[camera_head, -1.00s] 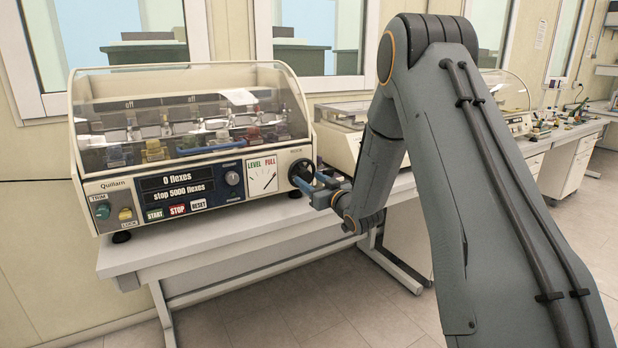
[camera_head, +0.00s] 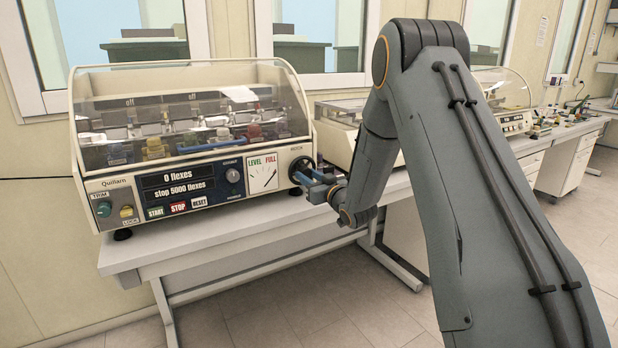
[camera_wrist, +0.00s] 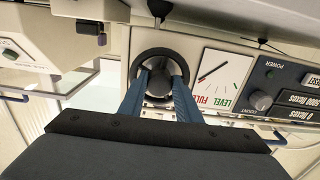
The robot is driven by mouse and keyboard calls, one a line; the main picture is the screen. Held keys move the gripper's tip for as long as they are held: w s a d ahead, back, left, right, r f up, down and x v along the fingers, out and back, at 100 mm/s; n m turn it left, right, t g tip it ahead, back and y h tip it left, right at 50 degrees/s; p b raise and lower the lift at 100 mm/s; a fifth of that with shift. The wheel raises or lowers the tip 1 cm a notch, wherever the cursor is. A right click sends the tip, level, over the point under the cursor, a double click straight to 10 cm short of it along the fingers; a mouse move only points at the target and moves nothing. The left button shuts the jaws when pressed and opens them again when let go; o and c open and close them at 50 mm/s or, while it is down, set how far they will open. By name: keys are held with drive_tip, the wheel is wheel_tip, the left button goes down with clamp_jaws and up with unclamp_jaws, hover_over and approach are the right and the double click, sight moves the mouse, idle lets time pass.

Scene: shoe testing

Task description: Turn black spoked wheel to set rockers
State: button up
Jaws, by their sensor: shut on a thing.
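The black spoked wheel (camera_head: 302,164) is on the right end of the cream machine's front panel. In the wrist view the wheel's dark ring (camera_wrist: 158,53) shows ahead between and behind my fingers. My gripper (camera_head: 308,180) is at the wheel, its blue fingers shut on it. In the wrist view my gripper (camera_wrist: 160,72) covers part of the ring, so the exact gripped part is hard to see. The LEVEL/FULL dial (camera_head: 263,172) is left of the wheel, its needle tilted up and right. The rockers (camera_head: 157,147) stand in a row under the clear cover.
The machine's display (camera_head: 178,177) reads 0 flexes, stop 5000 flexes. START, STOP and RESET buttons (camera_head: 178,206) lie below it. The machine stands on a white bench (camera_head: 200,232). Another covered machine (camera_head: 505,88) is at the back right. Open floor lies in front.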

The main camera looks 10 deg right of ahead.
drive_tip(key=shift+a+m, duration=0.15)
drive_tip(key=shift+m, duration=4.65)
drive_tip(key=o, duration=1.1)
drive_tip(key=shift+c, duration=0.2)
drive_tip(key=shift+s+b, duration=0.15)
drive_tip(key=shift+b, duration=0.15)
